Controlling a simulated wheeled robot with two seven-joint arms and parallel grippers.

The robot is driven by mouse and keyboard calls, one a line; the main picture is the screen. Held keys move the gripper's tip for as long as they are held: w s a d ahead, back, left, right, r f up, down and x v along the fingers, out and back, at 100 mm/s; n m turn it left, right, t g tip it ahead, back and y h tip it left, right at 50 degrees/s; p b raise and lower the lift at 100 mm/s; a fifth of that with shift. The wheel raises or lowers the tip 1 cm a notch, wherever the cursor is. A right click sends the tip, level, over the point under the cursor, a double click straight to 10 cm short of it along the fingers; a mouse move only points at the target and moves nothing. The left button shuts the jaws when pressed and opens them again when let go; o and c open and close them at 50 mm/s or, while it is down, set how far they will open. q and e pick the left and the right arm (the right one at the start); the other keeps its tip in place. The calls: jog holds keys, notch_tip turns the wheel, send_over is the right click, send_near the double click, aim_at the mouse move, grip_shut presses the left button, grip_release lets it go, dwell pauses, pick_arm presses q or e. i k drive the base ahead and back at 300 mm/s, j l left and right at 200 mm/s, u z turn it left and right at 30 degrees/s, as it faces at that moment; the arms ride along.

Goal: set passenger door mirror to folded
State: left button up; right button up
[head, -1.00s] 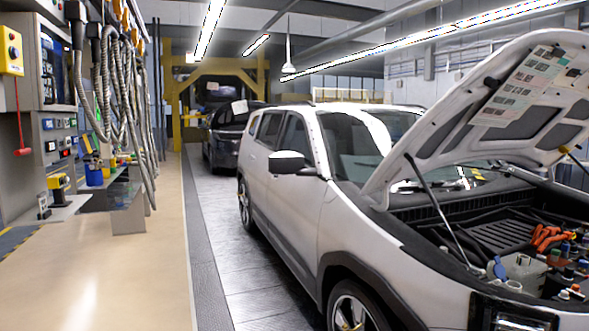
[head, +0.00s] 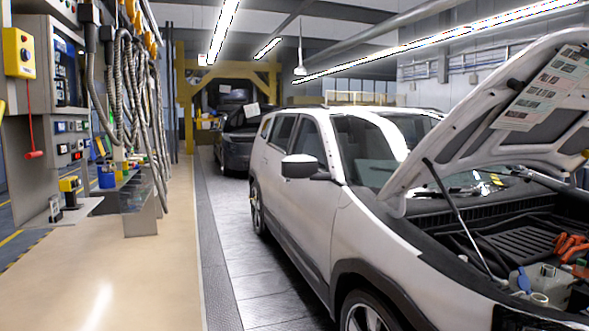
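The passenger door mirror (head: 300,166) is a white and dark housing on the near side of a white car (head: 318,215). It sticks out from the front door, just below the side window. It looks extended rather than lying against the glass. Neither of my grippers is in the head view.
The car's hood (head: 500,120) is propped open over the engine bay on the right. A workbench with hoses and tools (head: 125,185) stands along the left. The beige floor (head: 130,260) between bench and car is clear. A dark car (head: 235,140) stands behind.

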aim_at(297, 167)
jog(key=i+j+z, duration=0.15)
jog(key=i+j, duration=0.2)
jog(key=i, duration=0.25)
jog(key=i+j+z, duration=0.2)
jog(key=i+j, duration=0.2)
jog(key=i, duration=0.15)
jog(key=i+j+z, duration=0.15)
jog(key=i+j, duration=0.3)
jog(key=i+j+z, duration=0.15)
jog(key=i+j, duration=0.4)
jog(key=i+j+z, duration=0.15)
jog(key=i+j, duration=0.4)
jog(key=i+j+z, duration=0.2)
jog(key=i+j, duration=0.25)
jog(key=j, duration=0.3)
